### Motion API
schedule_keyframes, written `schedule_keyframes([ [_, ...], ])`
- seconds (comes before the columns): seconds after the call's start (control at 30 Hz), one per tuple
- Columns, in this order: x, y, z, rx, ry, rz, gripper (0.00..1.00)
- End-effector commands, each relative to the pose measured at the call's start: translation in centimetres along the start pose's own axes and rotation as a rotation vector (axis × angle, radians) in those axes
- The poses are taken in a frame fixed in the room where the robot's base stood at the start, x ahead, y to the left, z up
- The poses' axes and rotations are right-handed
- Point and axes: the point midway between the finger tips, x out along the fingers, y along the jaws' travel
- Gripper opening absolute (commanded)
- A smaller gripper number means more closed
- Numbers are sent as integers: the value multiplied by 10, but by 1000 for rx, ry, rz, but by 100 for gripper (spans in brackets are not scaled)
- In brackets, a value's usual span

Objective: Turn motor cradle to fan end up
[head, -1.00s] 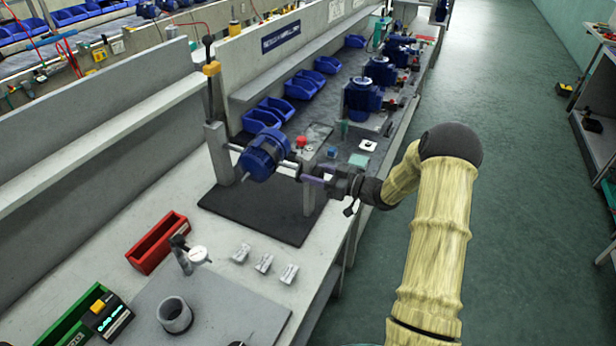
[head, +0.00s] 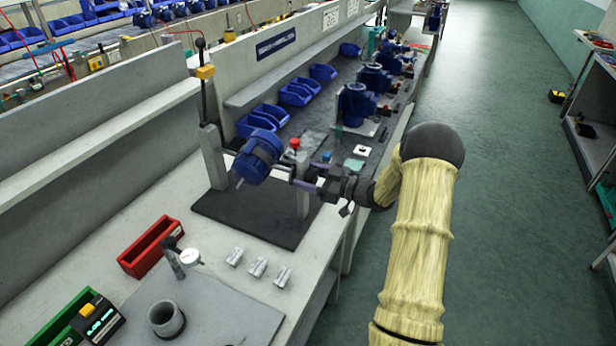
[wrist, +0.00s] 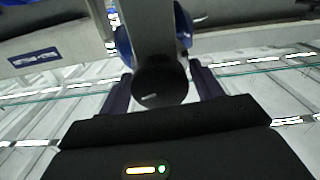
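The motor cradle holds a blue motor (head: 258,157) between two grey uprights on a dark mat, in the middle of the head view. The motor is tilted, its thin shaft pointing down and left. My gripper (head: 303,178) is at the right end of the cradle's axle. In the wrist view my gripper (wrist: 162,78) has one finger on each side of a dark round hub (wrist: 160,82) at the end of a grey upright (wrist: 153,25). The fingers look apart, with narrow gaps beside the hub. Blue motor parts show behind the upright.
A red bin (head: 150,246), a dial gauge (head: 188,257), several small grey blocks (head: 257,267) and a grey ring (head: 166,319) lie on the near bench. More blue motors (head: 357,104) stand farther along.

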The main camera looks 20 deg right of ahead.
Motion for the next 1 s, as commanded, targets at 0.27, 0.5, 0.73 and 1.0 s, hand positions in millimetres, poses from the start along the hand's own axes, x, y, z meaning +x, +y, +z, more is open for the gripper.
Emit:
schedule_keyframes([
  [0.27, 1, -1, 0, 1, -1, -2, 72],
  [0.5, -13, 0, 2, 1, -3, 1, 72],
  [0.73, -55, 0, 2, 0, -3, 2, 72],
  [1.0, -109, 1, 2, 0, -2, 2, 72],
])
